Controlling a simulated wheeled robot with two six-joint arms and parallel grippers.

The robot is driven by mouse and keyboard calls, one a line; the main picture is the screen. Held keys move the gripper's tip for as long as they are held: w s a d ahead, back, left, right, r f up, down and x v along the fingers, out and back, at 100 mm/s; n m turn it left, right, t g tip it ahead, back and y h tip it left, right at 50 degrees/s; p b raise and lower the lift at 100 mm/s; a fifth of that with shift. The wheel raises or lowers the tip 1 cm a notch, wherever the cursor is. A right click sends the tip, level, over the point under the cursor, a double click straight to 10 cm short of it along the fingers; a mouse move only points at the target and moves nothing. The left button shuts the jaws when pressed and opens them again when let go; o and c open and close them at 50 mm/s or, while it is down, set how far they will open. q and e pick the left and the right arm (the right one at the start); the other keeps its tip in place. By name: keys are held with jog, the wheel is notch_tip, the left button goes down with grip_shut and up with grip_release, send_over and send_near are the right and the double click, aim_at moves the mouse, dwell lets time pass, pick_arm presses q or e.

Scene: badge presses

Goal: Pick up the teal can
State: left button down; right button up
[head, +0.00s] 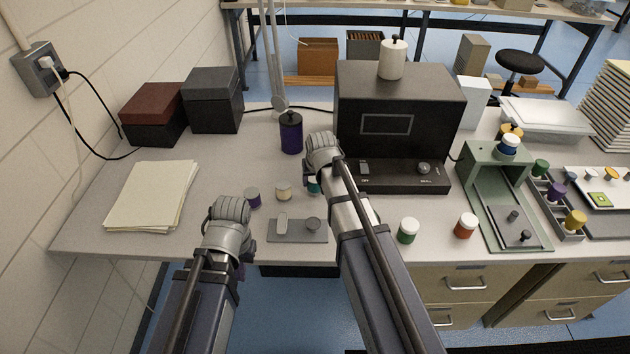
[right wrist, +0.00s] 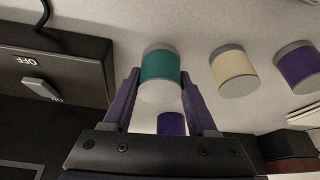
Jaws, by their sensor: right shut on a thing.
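The teal can (head: 313,186) stands on the table beside a cream can, mostly hidden behind my right arm in the head view. In the right wrist view the teal can (right wrist: 160,66) sits between the two purple fingers of my right gripper (right wrist: 160,84), which is shut on it. In the head view the right gripper's fingers are hidden behind the arm. My left gripper (head: 235,265) is low at the table's front edge, left of the grey plate; its fingers are mostly hidden, so I cannot tell its opening.
A cream can (head: 283,191) and a purple-sided can (head: 253,197) stand left of the teal can. A tall purple canister (head: 291,134) stands behind. A black machine (head: 400,115) is close on the right. A grey plate (head: 297,231) lies in front. Green (head: 408,231) and orange (head: 466,226) cans stand right.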

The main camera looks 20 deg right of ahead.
aim_at(315, 178)
notch_tip(315, 178, up, 9)
jog(key=p, duration=0.7)
jog(key=shift+f+p, duration=0.2)
jog(key=shift+p, duration=0.2)
jog(key=shift+f, duration=0.1)
jog(key=o, duration=0.7)
jog(key=c, duration=0.5)
jog(key=shift+s, duration=0.1)
